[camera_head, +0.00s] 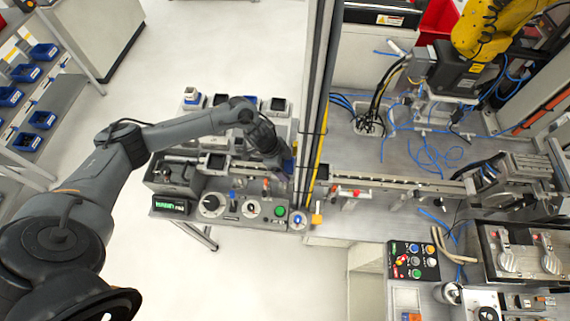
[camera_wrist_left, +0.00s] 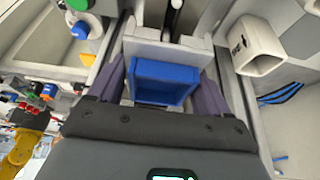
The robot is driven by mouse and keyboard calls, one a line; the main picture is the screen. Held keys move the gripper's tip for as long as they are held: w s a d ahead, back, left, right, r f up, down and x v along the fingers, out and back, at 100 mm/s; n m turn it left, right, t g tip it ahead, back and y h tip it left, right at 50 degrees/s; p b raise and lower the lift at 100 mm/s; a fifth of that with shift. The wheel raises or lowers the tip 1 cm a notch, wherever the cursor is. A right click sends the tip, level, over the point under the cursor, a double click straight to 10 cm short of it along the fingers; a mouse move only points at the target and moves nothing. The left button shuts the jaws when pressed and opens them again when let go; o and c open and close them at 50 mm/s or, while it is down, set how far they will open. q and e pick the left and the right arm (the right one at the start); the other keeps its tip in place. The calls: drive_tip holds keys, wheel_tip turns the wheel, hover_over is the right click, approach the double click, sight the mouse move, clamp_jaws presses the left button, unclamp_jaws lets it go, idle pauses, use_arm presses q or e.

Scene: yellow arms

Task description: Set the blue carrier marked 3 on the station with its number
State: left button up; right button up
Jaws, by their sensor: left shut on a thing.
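My left gripper (camera_head: 286,167) is over the right end of the grey workbench panel (camera_head: 236,188), beside the upright post. It is shut on a blue carrier (camera_wrist_left: 162,82), which sits between the purple fingers in the left wrist view. A pale block (camera_wrist_left: 168,50) shows directly behind the carrier; I cannot tell whether they touch. The carrier's number is not readable, and the arm mostly hides it in the head view. My right gripper is not in view.
A control face with knobs and a green button (camera_head: 281,211) runs along the panel's front. The upright post (camera_head: 316,100) stands close to the gripper's right. A rail (camera_head: 390,184) and a yellow arm (camera_head: 490,30) lie beyond it. Blue bins (camera_head: 26,72) fill a rack at far left.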

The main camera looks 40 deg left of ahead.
use_arm(q)
drive_tip(key=shift+f, duration=0.35)
idle(0.3)
drive_tip(key=shift+f, duration=0.45)
idle(0.7)
drive_tip(key=o, duration=1.2)
drive_tip(key=shift+r, duration=0.1)
drive_tip(key=shift+r+p, duration=1.1)
drive_tip(key=shift+p, duration=0.15)
drive_tip(key=shift+r+p, duration=2.3)
drive_tip(key=shift+p, duration=0.2)
